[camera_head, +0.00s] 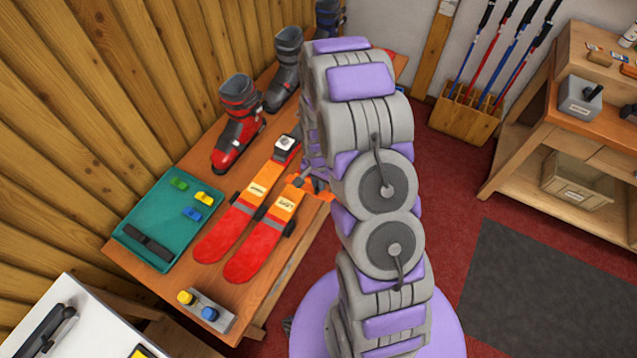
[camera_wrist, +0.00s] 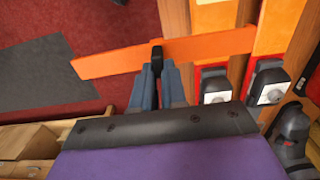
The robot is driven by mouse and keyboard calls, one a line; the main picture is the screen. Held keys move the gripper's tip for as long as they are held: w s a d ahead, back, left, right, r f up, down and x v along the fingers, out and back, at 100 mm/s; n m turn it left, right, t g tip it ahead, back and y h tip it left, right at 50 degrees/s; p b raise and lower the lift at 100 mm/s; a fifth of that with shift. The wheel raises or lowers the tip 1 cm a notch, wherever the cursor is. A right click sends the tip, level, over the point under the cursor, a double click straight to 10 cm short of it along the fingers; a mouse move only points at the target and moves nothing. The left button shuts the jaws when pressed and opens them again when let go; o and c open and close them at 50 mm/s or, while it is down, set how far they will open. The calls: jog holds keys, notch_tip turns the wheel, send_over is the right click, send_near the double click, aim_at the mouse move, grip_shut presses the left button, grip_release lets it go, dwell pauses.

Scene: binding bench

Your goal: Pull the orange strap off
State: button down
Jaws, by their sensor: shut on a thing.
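The orange strap (camera_wrist: 112,61) stretches across the wrist view. Its left end hangs out over the floor, and its right end reaches the orange part of a ski (camera_wrist: 275,30). My gripper (camera_wrist: 158,62) is shut on the strap at a small black piece near its middle. In the head view a bit of the strap (camera_head: 316,186) shows at the bench edge, and my arm hides the gripper. Two red and orange skis (camera_head: 257,250) lie side by side on the bench. I cannot tell whether the strap still touches or passes around them.
The wooden bench (camera_head: 250,301) also holds a green tray (camera_head: 150,215) with small coloured blocks, a red boot (camera_head: 238,125) and grey boots (camera_head: 286,68). A pole rack (camera_head: 465,115) and a shelf unit (camera_head: 530,150) stand right. Red floor and a dark mat (camera_head: 545,290) are clear.

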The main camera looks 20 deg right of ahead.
jog(key=shift+r+p, duration=0.3)
jog(key=shift+r, duration=1.1)
